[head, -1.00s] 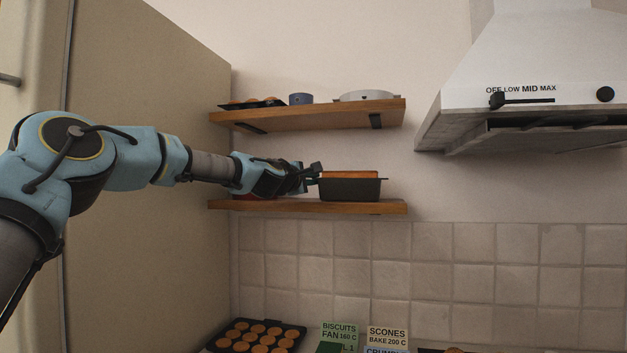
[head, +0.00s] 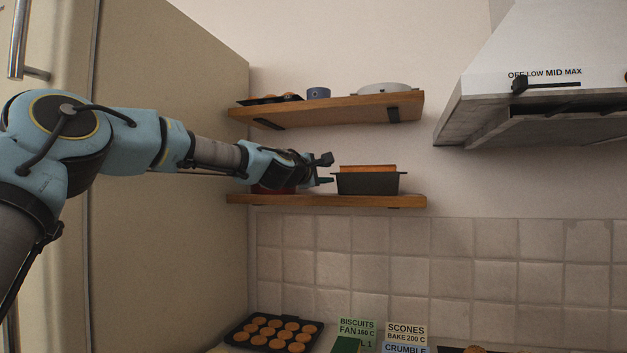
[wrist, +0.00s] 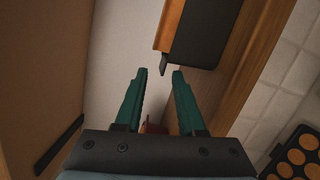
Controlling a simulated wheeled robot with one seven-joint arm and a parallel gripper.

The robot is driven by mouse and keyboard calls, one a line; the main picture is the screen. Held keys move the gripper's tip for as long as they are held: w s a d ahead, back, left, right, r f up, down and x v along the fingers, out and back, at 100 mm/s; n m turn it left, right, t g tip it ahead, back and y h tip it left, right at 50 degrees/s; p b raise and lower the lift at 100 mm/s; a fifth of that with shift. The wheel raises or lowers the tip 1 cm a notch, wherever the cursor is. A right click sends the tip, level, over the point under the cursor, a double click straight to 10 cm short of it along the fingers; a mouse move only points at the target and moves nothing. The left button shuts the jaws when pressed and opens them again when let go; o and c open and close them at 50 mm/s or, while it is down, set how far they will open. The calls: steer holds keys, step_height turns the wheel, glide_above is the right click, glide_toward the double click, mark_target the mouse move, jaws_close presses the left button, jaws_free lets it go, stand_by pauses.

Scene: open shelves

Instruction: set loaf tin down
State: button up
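The loaf tin (head: 368,183) is dark grey with an orange-brown loaf showing above its rim. It sits upright on the lower wooden shelf (head: 330,201), right of my gripper (head: 327,170). In the wrist view the loaf tin (wrist: 205,35) lies beyond the fingertips, near the top. My gripper (wrist: 159,72) is open there, with a gap between its two green fingers and nothing in it. The fingertips are apart from the tin's near end.
A red object (head: 272,188) sits on the lower shelf behind my gripper, partly hidden. The upper shelf (head: 335,108) holds a muffin tray, a blue cup and a white dish. A tall cabinet side (head: 175,170) stands left. The shelf right of the tin has little room.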

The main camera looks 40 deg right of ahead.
steer(key=b+v, duration=0.4)
steer(key=v, duration=0.4)
steer(key=shift+s+a, duration=0.2)
steer(key=shift+a, duration=0.05)
steer(key=w+a+f+m+y, duration=0.2)
steer(key=a+f, duration=0.1)
steer(key=f, duration=0.5)
steer(key=w+a+f+m+y, duration=0.1)
steer(key=a+f+m+y, duration=0.15)
steer(key=f, duration=0.55)
steer(key=w+a+f+m+y, duration=0.25)
steer(key=a+f+y, duration=0.35)
steer(key=a+f, duration=1.1)
steer(key=s+a+f+g+y, duration=0.1)
steer(key=s+a+f+y, duration=0.15)
steer(key=a, duration=0.45)
steer(key=s+a+f+g+y, duration=0.1)
steer(key=a+f, duration=0.2)
steer(key=a, duration=0.5)
steer(key=s+a+f+y, duration=0.1)
steer(key=a+f, duration=0.2)
steer(key=a, duration=0.4)
steer(key=s+a+f+g+y, duration=0.2)
steer(key=s+a+f, duration=0.1)
steer(key=s+a, duration=0.6)
steer(key=a, duration=0.2)
steer(key=shift+s+a+m+g, duration=0.2)
steer(key=shift+a+m+g, duration=0.1)
steer(key=shift+a, duration=0.05)
